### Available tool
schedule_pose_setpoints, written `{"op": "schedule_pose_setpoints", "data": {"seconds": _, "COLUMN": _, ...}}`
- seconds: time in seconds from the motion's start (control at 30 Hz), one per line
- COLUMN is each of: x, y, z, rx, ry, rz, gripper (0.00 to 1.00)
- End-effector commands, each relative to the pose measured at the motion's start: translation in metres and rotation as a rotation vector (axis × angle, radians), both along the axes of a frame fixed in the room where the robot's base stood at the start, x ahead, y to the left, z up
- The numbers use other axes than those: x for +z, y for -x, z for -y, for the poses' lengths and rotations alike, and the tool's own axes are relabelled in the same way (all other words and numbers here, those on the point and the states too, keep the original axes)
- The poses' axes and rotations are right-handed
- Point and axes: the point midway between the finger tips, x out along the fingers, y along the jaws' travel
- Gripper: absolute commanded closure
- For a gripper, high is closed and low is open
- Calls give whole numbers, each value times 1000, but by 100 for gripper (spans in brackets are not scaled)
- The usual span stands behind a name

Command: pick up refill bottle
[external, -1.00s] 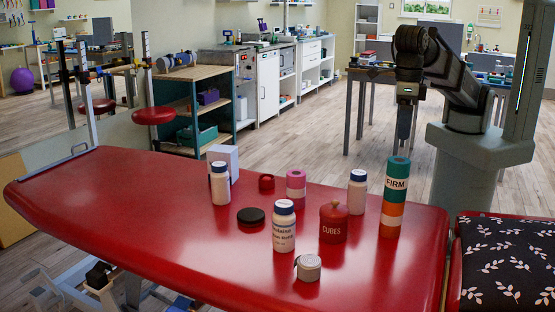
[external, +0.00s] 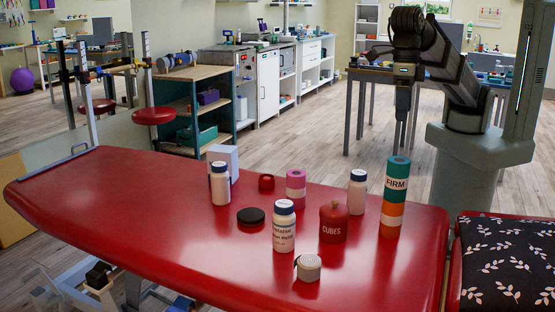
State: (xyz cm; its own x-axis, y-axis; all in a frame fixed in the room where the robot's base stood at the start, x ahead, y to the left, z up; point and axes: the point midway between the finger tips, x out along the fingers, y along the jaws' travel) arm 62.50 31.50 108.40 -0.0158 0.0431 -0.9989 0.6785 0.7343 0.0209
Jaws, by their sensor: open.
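My gripper (external: 402,112) hangs pointing down beyond the table's far edge, above and behind the right bottle. It is open, apart from all the bottles, and its fingers look small and dark.
Near the bottles are a red CUBES jar (external: 333,225), a tall FIRM roll stack (external: 394,200), a pink roll (external: 296,184), a black disc (external: 251,216), a small red item (external: 266,183), a white tape roll (external: 308,268) and a white box (external: 226,158). The table's left half is clear.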

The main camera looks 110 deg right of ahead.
Motion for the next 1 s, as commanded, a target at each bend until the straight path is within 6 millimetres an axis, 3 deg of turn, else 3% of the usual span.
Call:
{"op": "schedule_pose_setpoints", "data": {"seconds": 0.27, "x": -17, "y": -2, "z": 12, "rx": -292, "ry": -97, "rz": -62, "gripper": 9}}
{"op": "schedule_pose_setpoints", "data": {"seconds": 0.47, "x": -31, "y": -3, "z": 23, "rx": -625, "ry": -197, "rz": -165, "gripper": 9}}
{"op": "schedule_pose_setpoints", "data": {"seconds": 1.0, "x": -48, "y": -6, "z": 61, "rx": -1627, "ry": -373, "rz": -705, "gripper": 9}}
